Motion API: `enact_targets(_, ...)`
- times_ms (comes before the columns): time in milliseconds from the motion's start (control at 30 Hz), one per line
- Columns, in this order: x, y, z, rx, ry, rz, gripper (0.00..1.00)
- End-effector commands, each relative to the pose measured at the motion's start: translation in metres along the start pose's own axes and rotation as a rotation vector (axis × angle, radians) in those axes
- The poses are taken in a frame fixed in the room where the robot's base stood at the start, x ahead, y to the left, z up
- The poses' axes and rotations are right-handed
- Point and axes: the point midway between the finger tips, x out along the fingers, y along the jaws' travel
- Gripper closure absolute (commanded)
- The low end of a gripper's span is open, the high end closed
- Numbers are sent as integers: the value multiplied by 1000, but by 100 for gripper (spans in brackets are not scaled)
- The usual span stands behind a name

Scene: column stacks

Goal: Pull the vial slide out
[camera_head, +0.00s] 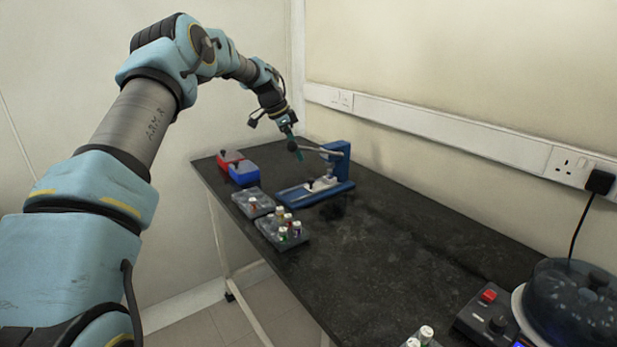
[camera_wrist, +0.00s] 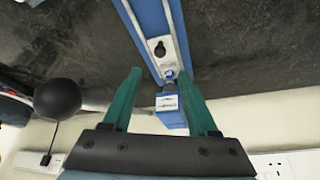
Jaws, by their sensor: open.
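The blue press-like device (camera_head: 342,165) stands on the dark bench with its long base, an upright post and a lever arm. The pale vial slide (camera_head: 325,184) sits low in its base track. In the wrist view the slide (camera_wrist: 164,47) shows as a light plate with a dark spot, lying between the blue rails. My gripper (camera_head: 295,150) is above the device, near the lever. Its green fingers (camera_wrist: 161,76) are open and apart, with the slide beyond them and a blue block with a white label between them. I cannot see the fingers touching anything.
The lever's black ball knob (camera_wrist: 57,98) is beside the left finger. Red (camera_head: 229,160) and blue (camera_head: 244,173) bins stand at the back left. Grey vial racks (camera_head: 268,233) stand in front of the device. A centrifuge-like machine (camera_head: 570,305) is at the right; the middle bench is clear.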

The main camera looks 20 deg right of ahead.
Motion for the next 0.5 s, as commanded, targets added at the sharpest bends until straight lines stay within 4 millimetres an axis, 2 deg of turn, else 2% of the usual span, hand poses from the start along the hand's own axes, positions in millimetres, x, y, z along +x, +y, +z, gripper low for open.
enact_targets(500, 84, 0, 0, -2, -2, 1, 41)
